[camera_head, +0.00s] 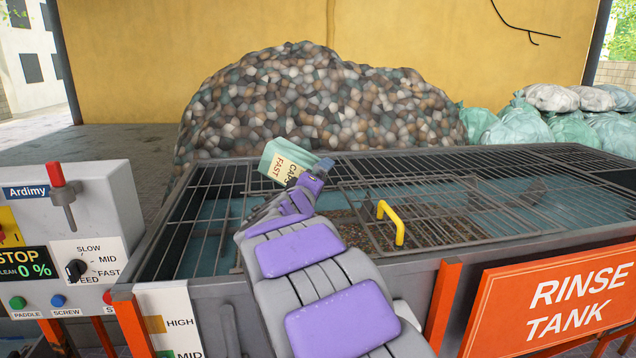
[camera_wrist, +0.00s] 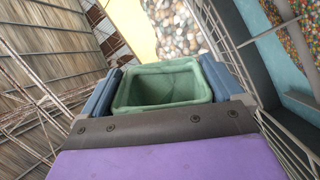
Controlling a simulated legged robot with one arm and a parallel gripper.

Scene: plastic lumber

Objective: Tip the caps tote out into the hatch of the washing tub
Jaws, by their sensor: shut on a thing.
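The caps tote (camera_head: 283,160) is a pale green box with a "CAPS FAST" label, tilted above the grating at the tub's far left part. It also shows in the wrist view (camera_wrist: 163,88), its open mouth facing the camera; I cannot make out caps inside. My gripper (camera_head: 318,170) is shut on the tote, with blue-grey fingers on both its sides in the wrist view (camera_wrist: 164,90). The washing tub (camera_head: 205,300) is grey with a barred top. Its hatch (camera_head: 430,210), a framed mesh panel with a yellow handle (camera_head: 391,222), lies flat and looks closed, right of my gripper.
A control box (camera_head: 60,230) with a red lever stands at the left. A "RINSE TANK" sign (camera_head: 555,300) is on the tub's front. A heap of mixed caps (camera_head: 320,105) and several filled bags (camera_head: 550,115) lie behind. Brownish bits show under the hatch mesh.

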